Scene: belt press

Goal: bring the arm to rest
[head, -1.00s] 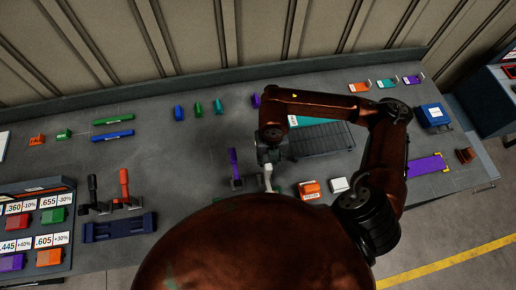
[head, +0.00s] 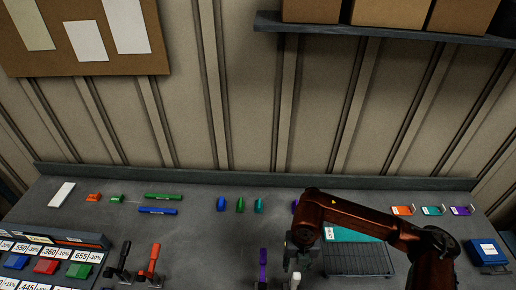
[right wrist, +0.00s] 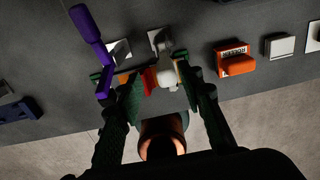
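My right arm reaches in from the right in the head view, with its gripper (head: 301,264) pointing down over the bench near the frame's bottom edge. In the right wrist view the two dark green fingers of this gripper (right wrist: 143,78) are spread apart. A white-tipped lever (right wrist: 168,74) shows between them, close to the right finger; I cannot tell whether they touch. A purple lever (right wrist: 88,25) stands beside the left finger, and it also shows in the head view (head: 263,258). My left arm and gripper are not in view.
The bench (head: 210,240) carries a dark rack (head: 358,260) beside my right gripper, a blue box (head: 487,252) at right, and red (head: 152,258) and black levers at left. An orange block (right wrist: 236,64) lies right of the fingers. A shelf (head: 390,30) holds boxes above.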

